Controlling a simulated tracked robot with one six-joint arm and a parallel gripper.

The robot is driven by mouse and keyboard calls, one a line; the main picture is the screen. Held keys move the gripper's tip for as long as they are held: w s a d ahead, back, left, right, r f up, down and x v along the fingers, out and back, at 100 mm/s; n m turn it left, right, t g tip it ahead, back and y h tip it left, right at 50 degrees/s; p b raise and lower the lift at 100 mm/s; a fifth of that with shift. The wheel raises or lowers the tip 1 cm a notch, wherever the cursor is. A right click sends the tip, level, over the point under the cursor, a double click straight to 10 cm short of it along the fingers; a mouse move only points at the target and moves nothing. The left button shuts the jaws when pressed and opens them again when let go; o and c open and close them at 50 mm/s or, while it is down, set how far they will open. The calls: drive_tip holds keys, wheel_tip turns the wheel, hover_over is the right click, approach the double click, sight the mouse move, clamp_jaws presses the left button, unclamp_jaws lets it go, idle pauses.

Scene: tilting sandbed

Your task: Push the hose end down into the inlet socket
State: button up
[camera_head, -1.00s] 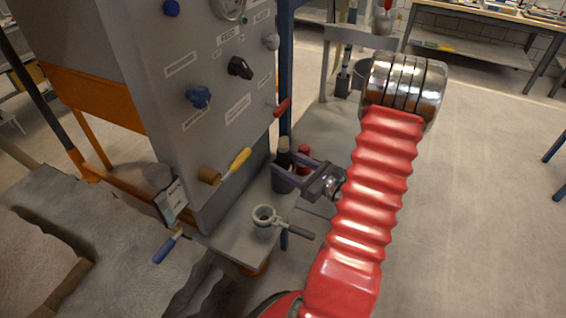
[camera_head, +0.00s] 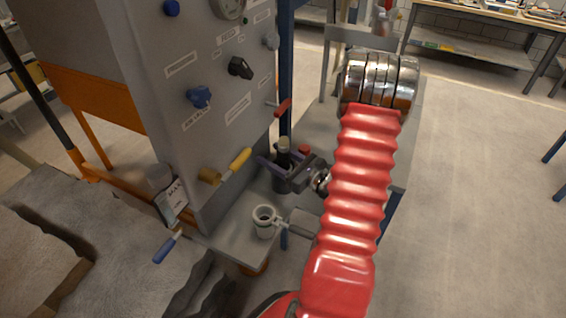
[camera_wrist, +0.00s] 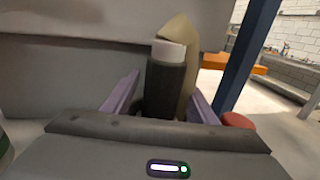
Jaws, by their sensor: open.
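A dark upright cylinder with a pale top (camera_head: 283,148) stands on the grey ledge behind the white ring; I take it for the hose end, but cannot be sure. In the wrist view the dark cylinder (camera_wrist: 165,85) has a white band at its top and sits between my two purple fingers. My gripper (camera_head: 276,158) is open around it, with the fingers apart on either side. Its lower part is hidden by my gripper body. A white ring-shaped cup (camera_head: 264,215), possibly the inlet socket, stands on the ledge in front, with a grey handle to its right.
The grey panel (camera_head: 200,60) with knobs and a yellow-handled lever (camera_head: 240,159) rises close on the left. A red knob (camera_head: 304,150) is beside my gripper; it also shows in the wrist view (camera_wrist: 238,120). A blue post (camera_wrist: 250,50) stands right of the cylinder. Open floor lies right.

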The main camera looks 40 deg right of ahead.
drive_tip(key=shift+c, duration=0.4)
clamp_jaws()
idle(0.4)
drive_tip(key=shift+s+d+r, duration=0.1)
drive_tip(key=shift+s+r, duration=0.1)
drive_tip(key=shift+r, duration=0.5)
wheel_tip(320, 180, up, 6)
drive_tip(key=shift+f, duration=0.1)
drive_tip(key=s+d, duration=0.3)
drive_tip(key=s, duration=0.6)
drive_tip(key=s+d, duration=0.3)
drive_tip(key=s, duration=0.6)
drive_tip(key=shift+s+d, duration=0.25)
drive_tip(key=shift+f, duration=0.1)
